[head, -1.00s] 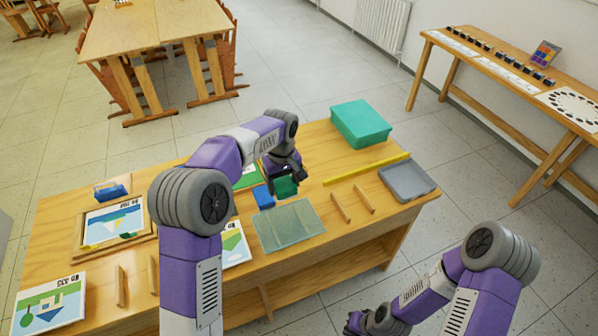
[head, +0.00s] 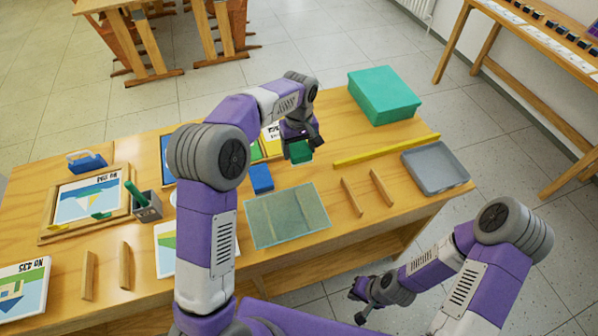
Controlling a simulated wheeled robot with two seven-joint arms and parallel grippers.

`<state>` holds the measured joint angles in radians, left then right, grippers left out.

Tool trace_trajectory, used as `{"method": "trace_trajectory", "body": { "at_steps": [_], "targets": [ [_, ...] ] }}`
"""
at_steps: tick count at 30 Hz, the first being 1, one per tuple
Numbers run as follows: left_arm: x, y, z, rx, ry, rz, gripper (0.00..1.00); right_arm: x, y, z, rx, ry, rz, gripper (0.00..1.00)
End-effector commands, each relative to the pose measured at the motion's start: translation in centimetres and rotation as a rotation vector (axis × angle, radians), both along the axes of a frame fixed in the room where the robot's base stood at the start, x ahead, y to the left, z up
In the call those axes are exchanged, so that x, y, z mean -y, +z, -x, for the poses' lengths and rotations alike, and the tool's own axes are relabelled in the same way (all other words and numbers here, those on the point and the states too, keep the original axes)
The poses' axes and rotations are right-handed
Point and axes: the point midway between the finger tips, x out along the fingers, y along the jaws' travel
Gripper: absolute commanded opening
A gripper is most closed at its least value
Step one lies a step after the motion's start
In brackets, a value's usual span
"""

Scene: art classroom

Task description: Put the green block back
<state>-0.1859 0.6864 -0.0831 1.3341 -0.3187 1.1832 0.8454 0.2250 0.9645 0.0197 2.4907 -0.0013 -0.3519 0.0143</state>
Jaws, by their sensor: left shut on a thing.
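My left gripper (head: 301,138) is shut on the green block (head: 300,152) and holds it over the table, beside and slightly behind the blue block (head: 261,179). The block's underside and any gap to the table cannot be made out clearly. The blue block lies on the table (head: 330,100) just behind a greenish translucent mat (head: 287,216). My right gripper (head: 361,294) hangs low at the front, off the table; its fingers are small and partly turned away.
A teal box (head: 384,95), a yellow strip (head: 386,150) and a grey tray (head: 436,167) lie on the right. Wooden strips (head: 352,197) lie near the mat. A framed picture (head: 90,201), a pen holder (head: 147,206) and cards (head: 24,284) fill the left.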

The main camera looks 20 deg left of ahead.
Motion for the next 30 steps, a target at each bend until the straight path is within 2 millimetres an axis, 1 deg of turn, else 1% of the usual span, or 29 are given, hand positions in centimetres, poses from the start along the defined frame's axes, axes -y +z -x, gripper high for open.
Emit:
{"method": "trace_trajectory", "body": {
  "at_steps": [1,4,6,11,15,18,29,30],
  "targets": [
    [0.0,-1.1,0.1,-0.005,0.000,0.000,0.46,0.0,-0.5,0.0,0.000,0.000,0.000,0.00],
    [0.0,-2.9,0.1,-0.005,0.001,0.000,0.46,0.0,-1.1,0.0,0.000,0.000,0.000,0.00],
    [0.0,-3.8,0.1,-0.003,0.000,-0.001,0.46,0.0,-1.4,0.0,0.000,0.000,0.000,0.00],
    [0.0,-5.3,0.0,-0.003,-0.001,-0.001,0.46,0.0,-1.8,0.0,0.000,0.000,0.000,0.00],
    [0.0,-7.7,0.1,-0.004,-0.001,0.000,0.46,0.0,-2.8,0.0,0.000,0.000,0.000,0.00],
    [0.0,-9.0,0.1,-0.004,-0.001,0.000,0.46,0.0,-3.2,0.0,0.000,0.000,0.000,0.00],
    [0.0,-9.2,0.0,-0.001,-0.001,0.000,0.46,0.0,-3.1,0.0,0.000,0.000,0.000,0.00],
    [0.0,-9.2,0.0,-0.001,-0.001,0.000,0.75,0.0,-3.1,0.0,0.000,0.000,0.000,0.00]
  ]
}}
